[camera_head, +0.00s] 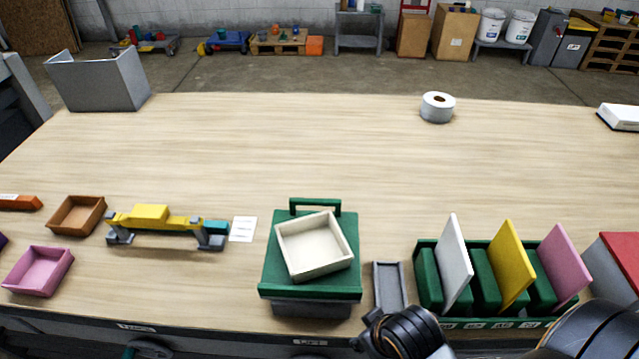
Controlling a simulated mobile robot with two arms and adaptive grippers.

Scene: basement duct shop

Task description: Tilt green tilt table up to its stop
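The green tilt table (347,276) stands near the front edge of the workbench, in the middle of the view. It has a green plate on a grey base (311,308), with a green bar handle (315,202) at its far edge and a lip at its near edge. The plate looks about level. An empty cream tray (325,273) lies on it, turned slightly. Dark parts of my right arm show at the bottom right, but no fingertips show. My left gripper is out of view. Nothing visibly touches the handle.
A narrow grey tray (389,287) lies close right of the tilt table. Right of it stands a green rack (430,272) with white, yellow and pink panels. A yellow-topped fixture (155,217) and a white card (243,229) are left. The bench behind the handle is clear.

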